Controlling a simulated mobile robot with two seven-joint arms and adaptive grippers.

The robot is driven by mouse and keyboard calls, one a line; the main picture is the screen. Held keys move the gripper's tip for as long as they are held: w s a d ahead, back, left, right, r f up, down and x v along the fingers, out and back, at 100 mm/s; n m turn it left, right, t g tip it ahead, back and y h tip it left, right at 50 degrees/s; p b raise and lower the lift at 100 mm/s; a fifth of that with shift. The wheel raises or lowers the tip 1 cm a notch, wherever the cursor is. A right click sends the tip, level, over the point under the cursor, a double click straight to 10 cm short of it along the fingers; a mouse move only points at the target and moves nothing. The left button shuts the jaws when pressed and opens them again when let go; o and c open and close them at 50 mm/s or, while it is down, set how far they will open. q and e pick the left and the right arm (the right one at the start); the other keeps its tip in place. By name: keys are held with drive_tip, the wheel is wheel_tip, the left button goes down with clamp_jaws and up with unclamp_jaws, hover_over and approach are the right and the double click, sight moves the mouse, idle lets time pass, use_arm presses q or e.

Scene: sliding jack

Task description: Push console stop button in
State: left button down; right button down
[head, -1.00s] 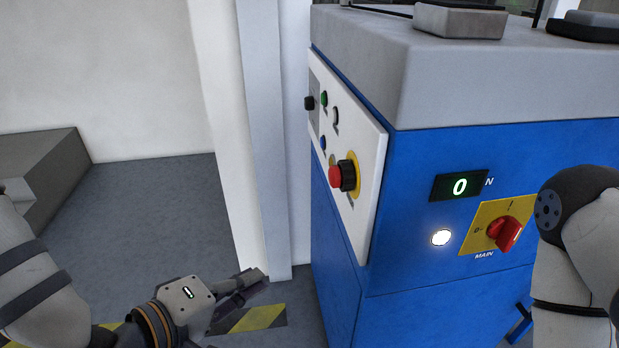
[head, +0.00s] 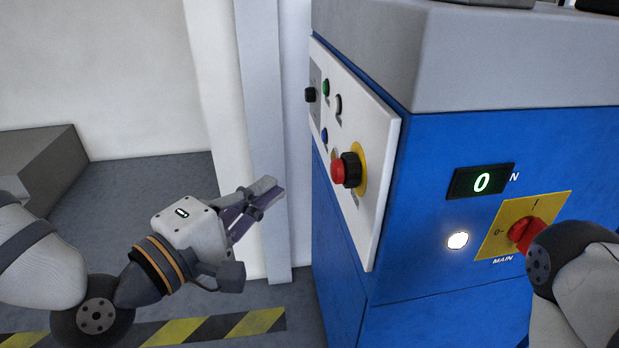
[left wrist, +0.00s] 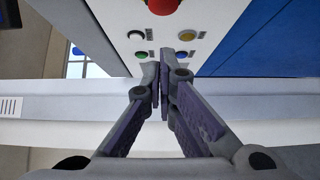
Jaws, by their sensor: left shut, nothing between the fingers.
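The console's stop button is a red mushroom button (head: 339,172) with a black collar on a yellow disc, on the white panel (head: 376,205) at the cabinet's left side. It also shows as a red cap (left wrist: 163,4), cut by the top edge of the left wrist view. My left gripper (head: 277,189) is left of the stop button and slightly lower, apart from it. Its fingertips (left wrist: 160,70) are shut together with nothing between them. My right gripper is out of view; only part of my right arm shows at the right edge.
Above the stop button on the panel are a green button (head: 325,88), a blue button (head: 324,135) and black knobs. The blue cabinet (head: 430,270) has a display reading 0 and a red main switch (head: 524,235). A pale post (head: 262,110) stands behind my left gripper.

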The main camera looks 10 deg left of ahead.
sight(337, 171)
use_arm(q)
drive_tip(key=w+d, duration=0.4)
drive_tip(key=d, duration=0.2)
drive_tip(key=shift+w+r, duration=0.15)
drive_tip(key=shift+w, duration=0.15)
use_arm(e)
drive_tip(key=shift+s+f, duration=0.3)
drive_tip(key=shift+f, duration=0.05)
